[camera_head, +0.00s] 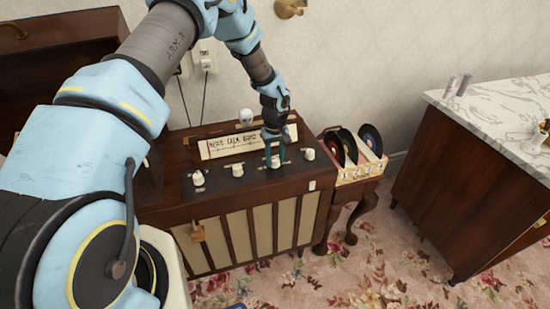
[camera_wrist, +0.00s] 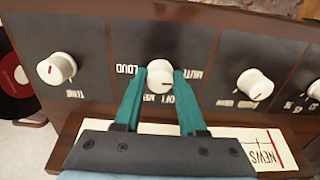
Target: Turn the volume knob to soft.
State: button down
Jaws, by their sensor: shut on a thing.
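The wooden radio cabinet (camera_head: 160,217) has a row of white knobs on its dark top panel. My gripper (camera_head: 273,158) reaches down onto the volume knob (camera_head: 275,163). In the wrist view my gripper's teal fingers (camera_wrist: 160,76) are closed on opposite sides of the white volume knob (camera_wrist: 160,70). A red mark on its face lies toward the right finger. The panel lettering appears upside down there: LOUD on the left, MUTE at the right, and a partly covered SOFT label on the gripper side of the knob.
Neighbouring knobs stand close by on the left (camera_wrist: 56,68) and right (camera_wrist: 254,84) in the wrist view. A white lettered dial strip (camera_head: 243,143) lies behind the knobs. A record rack (camera_head: 362,172) stands right of the radio. A marble-topped cabinet (camera_head: 505,110) is farther right.

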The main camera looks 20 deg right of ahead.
aim_at(275, 158)
jog(key=shift+m+b, duration=0.3)
jog(key=m+b, duration=0.2)
jog(key=m, duration=0.2)
jog(key=shift+f+b, duration=0.1)
jog(key=shift+b, duration=0.25)
jog(key=m+b, duration=0.1)
jog(key=m, duration=0.2)
jog(key=shift+m, duration=0.4)
jog(key=shift+m+b, duration=0.5)
jog(key=shift+m, duration=1.1)
jog(key=shift+c, duration=2.4)
grip_release()
jog(key=shift+r, duration=0.25)
notch_tip(275, 158, up, 11)
jog(key=b, duration=0.2)
jog(key=shift+f, duration=0.2)
